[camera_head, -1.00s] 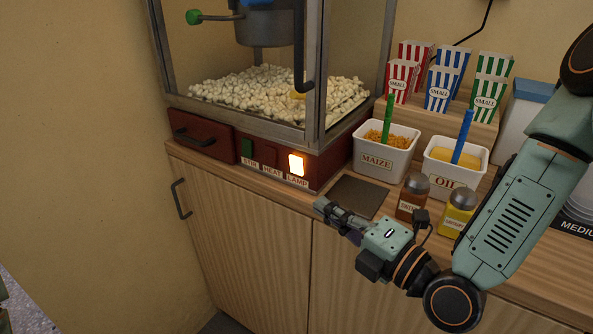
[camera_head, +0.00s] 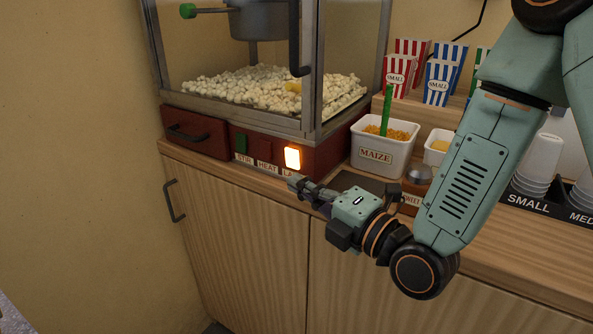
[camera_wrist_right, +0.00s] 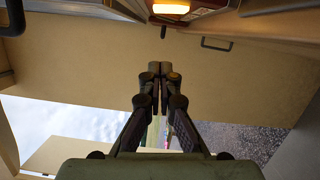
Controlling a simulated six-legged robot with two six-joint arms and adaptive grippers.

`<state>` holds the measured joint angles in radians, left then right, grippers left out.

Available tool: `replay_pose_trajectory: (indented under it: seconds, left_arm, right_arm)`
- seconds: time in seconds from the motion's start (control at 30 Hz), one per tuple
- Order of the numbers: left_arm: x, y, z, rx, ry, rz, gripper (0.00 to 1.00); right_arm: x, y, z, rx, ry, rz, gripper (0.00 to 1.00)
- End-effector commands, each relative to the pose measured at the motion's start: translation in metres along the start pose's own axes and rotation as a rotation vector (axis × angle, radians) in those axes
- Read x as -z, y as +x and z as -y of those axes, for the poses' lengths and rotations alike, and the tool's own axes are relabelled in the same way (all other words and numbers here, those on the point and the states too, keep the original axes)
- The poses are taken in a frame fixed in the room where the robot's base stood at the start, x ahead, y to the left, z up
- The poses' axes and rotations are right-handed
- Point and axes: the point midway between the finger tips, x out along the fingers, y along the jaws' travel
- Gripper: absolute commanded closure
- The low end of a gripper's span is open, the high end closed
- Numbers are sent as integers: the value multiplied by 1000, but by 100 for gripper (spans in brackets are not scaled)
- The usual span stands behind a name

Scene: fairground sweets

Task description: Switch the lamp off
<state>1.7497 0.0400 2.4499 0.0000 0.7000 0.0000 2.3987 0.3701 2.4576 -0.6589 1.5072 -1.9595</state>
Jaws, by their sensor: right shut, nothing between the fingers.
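The lamp switch (camera_head: 292,157) glows bright on the dark red base of the popcorn machine (camera_head: 335,143), at the right end of a row of switches. Its label is partly hidden by my gripper. My right gripper (camera_head: 293,181) is shut and empty, with its tips just below the lit switch; I cannot tell if they touch the base. In the right wrist view the lit switch (camera_wrist_right: 171,7) shows at the top edge, and the closed fingertips (camera_wrist_right: 161,62) lie below it with a gap in the picture. My left gripper is not in view.
The stir switch (camera_head: 241,144) and the heat switch (camera_head: 265,152) sit left of the lamp switch. A maize tub (camera_head: 384,148) with a green handle and a sweet shaker (camera_head: 416,187) stand to the right, the shaker partly behind my arm. A drawer (camera_head: 195,132) is at left.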

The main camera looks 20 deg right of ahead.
Motion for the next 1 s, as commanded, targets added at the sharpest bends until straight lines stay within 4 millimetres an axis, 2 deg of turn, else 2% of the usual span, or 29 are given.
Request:
replay_pose_trajectory:
  seconds: [0.57, 1.0]
  left_arm:
    - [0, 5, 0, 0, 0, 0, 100]
    - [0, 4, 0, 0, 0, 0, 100]
  right_arm:
    - [1, 47, 0, 1, -2, -2, 100]
    - [-30, 54, -1, -2, 3, 3, 100]
